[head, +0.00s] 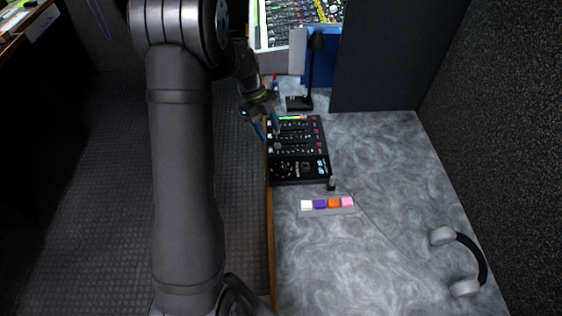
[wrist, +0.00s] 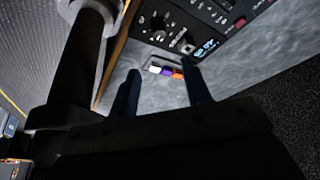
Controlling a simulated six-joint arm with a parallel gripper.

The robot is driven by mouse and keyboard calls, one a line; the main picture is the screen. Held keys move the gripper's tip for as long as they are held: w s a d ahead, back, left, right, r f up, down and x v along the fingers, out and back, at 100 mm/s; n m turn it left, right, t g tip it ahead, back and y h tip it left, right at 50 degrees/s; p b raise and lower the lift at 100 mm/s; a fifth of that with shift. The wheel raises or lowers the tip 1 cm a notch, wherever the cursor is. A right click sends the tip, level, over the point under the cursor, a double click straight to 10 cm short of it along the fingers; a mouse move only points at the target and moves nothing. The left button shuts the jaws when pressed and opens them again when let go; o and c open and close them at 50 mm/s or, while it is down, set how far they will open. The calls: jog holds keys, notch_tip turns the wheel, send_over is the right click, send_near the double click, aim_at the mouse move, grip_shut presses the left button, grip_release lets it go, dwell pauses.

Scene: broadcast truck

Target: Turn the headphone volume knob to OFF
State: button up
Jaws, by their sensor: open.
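The black mixer panel (head: 284,170) lies on the desk at its left edge, with faders, buttons and small knobs. It also shows at the top of the wrist view (wrist: 222,25). That view shows a dark round knob (wrist: 158,23) and another knob-like part (wrist: 186,47) near a small lit display. I cannot tell which is the headphone volume knob, nor read its markings. My gripper (head: 268,130) is open and empty, over the panel's left edge in the head view. Its two fingers also show in the wrist view (wrist: 163,80), apart from the panel's knobs.
A strip of coloured buttons (head: 327,212) lies in front of the panel. Headphones (head: 478,258) lie at the right, with a thin cable toward the panel. A black lamp (head: 311,75) stands behind the panel. The desk between (head: 390,180) is clear.

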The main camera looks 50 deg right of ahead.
aim_at(282, 166)
jog(key=x, duration=1.3)
jog(key=shift+s+f, duration=0.1)
jog(key=shift+f, duration=0.1)
jog(key=shift+c, duration=0.4)
grip_shut()
